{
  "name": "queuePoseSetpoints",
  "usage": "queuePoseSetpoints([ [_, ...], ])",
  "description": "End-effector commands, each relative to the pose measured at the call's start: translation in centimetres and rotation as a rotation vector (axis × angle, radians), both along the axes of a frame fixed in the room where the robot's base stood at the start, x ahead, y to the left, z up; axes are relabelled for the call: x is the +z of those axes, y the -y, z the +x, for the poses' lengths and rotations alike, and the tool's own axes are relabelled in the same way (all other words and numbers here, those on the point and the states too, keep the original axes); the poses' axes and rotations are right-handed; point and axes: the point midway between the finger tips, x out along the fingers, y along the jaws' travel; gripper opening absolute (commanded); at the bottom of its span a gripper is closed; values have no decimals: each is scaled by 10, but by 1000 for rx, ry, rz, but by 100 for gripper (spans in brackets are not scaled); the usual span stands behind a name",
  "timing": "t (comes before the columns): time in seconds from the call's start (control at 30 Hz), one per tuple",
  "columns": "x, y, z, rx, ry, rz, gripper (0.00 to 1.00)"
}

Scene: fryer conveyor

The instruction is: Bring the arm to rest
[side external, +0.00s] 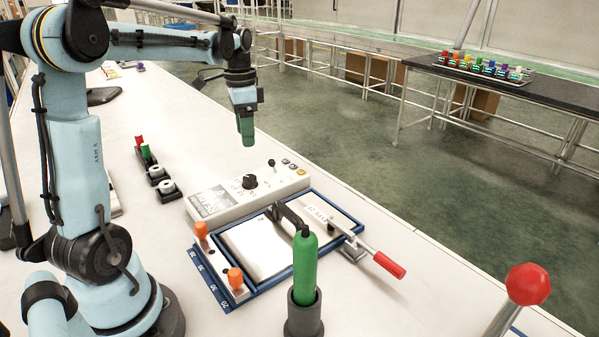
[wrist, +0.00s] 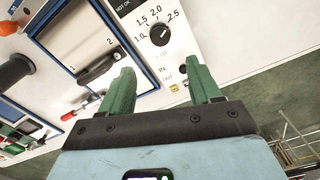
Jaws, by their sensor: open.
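My light blue arm stands at the left in the side external view, its forearm stretched out over the white table (side external: 135,225). My gripper (side external: 247,140) points down and hangs above the table, behind the control box (side external: 240,195). In the wrist view my gripper (wrist: 158,88) shows two green fingers spread apart with nothing between them. Past the fingers, the wrist view shows the box's panel with its black dial (wrist: 160,35). The gripper touches nothing that I can see.
A blue-framed fixture (side external: 255,250) with a red-handled clamp (side external: 388,265) lies in front of the box. A green-handled tool (side external: 305,265) stands in a dark holder. Small blocks (side external: 155,172) sit left of the box. A red ball knob (side external: 527,284) rises at front right.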

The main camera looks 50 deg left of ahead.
Motion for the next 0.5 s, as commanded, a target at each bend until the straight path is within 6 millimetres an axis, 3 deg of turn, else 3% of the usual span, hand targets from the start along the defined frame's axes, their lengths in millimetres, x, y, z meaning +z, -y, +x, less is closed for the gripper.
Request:
queuePoseSetpoints([
  [0.17, 5, 31, -1, 28, 59, 29, 63],
  [0.5, 4, 131, -21, 162, 320, 53, 63],
])
